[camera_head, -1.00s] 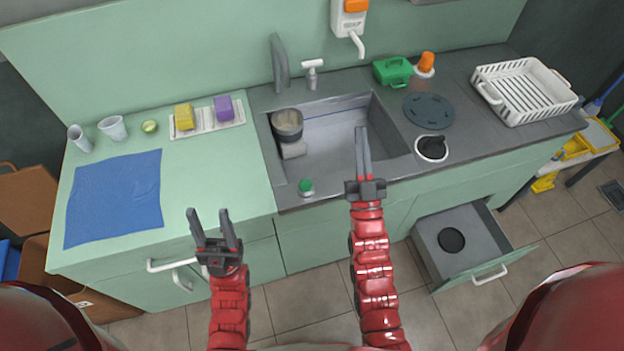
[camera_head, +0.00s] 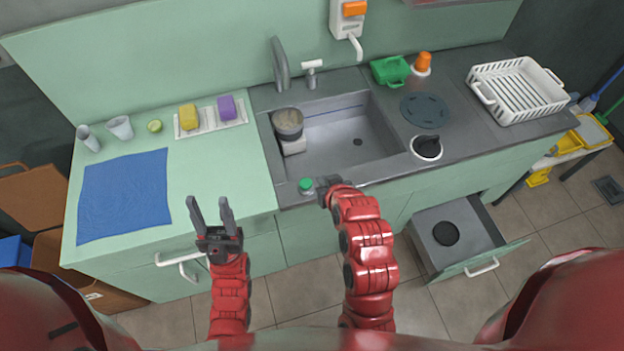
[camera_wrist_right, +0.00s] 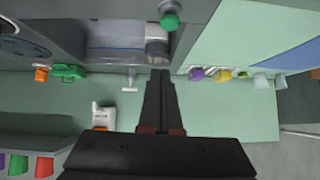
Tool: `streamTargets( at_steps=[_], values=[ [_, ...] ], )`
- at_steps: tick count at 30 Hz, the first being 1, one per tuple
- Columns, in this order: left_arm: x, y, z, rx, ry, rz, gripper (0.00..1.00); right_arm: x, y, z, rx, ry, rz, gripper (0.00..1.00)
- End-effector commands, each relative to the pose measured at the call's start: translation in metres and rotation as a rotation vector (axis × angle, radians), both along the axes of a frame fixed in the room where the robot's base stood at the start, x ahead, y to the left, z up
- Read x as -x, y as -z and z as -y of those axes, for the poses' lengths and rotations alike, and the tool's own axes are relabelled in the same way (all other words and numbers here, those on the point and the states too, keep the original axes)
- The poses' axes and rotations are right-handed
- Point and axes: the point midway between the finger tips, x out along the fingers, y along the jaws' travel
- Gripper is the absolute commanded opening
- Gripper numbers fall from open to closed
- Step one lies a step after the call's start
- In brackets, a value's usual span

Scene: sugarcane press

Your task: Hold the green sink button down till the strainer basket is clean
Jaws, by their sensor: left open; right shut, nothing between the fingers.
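The green sink button (camera_head: 306,185) sits on the front rim of the sink (camera_head: 350,155), left of centre. The strainer basket (camera_head: 288,121) stands at the sink's left side on a pale block; I cannot tell how dirty its inside is. My right gripper (camera_head: 325,185) is shut and empty, just right of the button. In the right wrist view, the shut fingertips (camera_wrist_right: 160,74) and the green button (camera_wrist_right: 170,21) are apart, with the strainer basket (camera_wrist_right: 157,34) between them in the picture. My left gripper (camera_head: 211,210) is open and empty in front of the left counter.
A faucet (camera_head: 280,64) rises behind the sink. A blue cloth (camera_head: 125,195) lies on the left counter, with sponges (camera_head: 189,117) behind. A white rack (camera_head: 517,89) stands far right. An open drawer (camera_head: 470,238) juts out below the right counter.

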Motion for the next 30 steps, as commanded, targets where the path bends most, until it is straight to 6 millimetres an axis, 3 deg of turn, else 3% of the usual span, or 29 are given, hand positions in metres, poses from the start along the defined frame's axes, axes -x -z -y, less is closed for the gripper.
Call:
streamTargets(
  at_steps=[13, 17, 24, 28, 30],
  values=[
    [0.000, -0.001, 0.000, 0.000, 0.000, 0.000, 0.50, 0.007, 0.003, -0.002, 0.001, -0.010, -0.039, 0.00],
    [0.000, 0.007, 0.000, 0.000, 0.000, 0.000, 0.50, 0.005, 0.008, -0.002, 0.001, -0.011, -0.037, 0.00],
    [0.000, 0.049, 0.000, 0.000, 0.000, 0.000, 0.50, -0.011, 0.028, -0.007, 0.000, -0.010, -0.033, 0.00],
    [0.000, 0.064, 0.000, 0.000, 0.000, 0.000, 0.50, -0.031, 0.045, -0.014, 0.001, -0.011, -0.035, 0.00],
    [0.000, 0.046, 0.000, 0.000, 0.000, 0.000, 0.50, -0.037, 0.043, -0.015, 0.003, -0.010, -0.042, 0.00]
  ],
)
